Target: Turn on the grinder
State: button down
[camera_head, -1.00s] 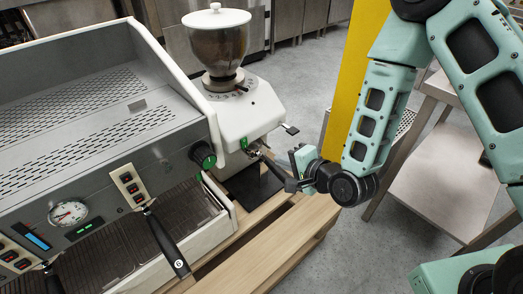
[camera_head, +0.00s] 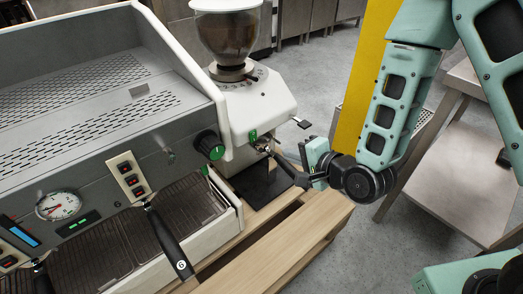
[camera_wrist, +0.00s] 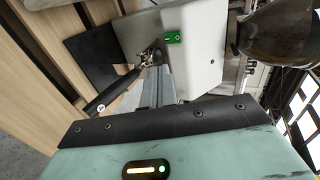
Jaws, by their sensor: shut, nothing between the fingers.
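The grinder (camera_head: 258,108) is a white machine with a clear bean hopper (camera_head: 228,38) on top, right of the espresso machine. A small green switch (camera_head: 252,136) is on its front face; it also shows in the wrist view (camera_wrist: 174,38). Just below the switch, a portafilter (camera_head: 288,168) with a black handle sits at the grinder's front; its handle slants to the lower left in the wrist view (camera_wrist: 112,92). My gripper (camera_wrist: 158,72) is shut and empty, pointing at the grinder face beneath the switch. In the head view its fingertips are hard to make out beside the portafilter handle.
The espresso machine (camera_head: 95,150) fills the left, with another black-handled portafilter (camera_head: 168,243) on it. The wooden counter (camera_head: 270,258) ends just right of the grinder. A steel table (camera_head: 445,190) stands at the right; open floor lies between.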

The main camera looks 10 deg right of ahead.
jog(key=f+b, duration=0.1)
jog(key=b, duration=0.4)
send_near(254, 136)
jog(key=w+a+f, duration=0.2)
jog(key=w+f, duration=0.1)
jog(key=f, duration=0.1)
jog(key=shift+w+a+f, duration=0.15)
jog(key=shift+w+a, duration=0.45)
jog(key=shift+w, duration=0.25)
jog(key=shift+w+a+f, duration=0.1)
jog(key=shift+w, duration=0.1)
jog(key=shift+r+p, duration=0.55)
jog(key=shift+r, duration=0.35)
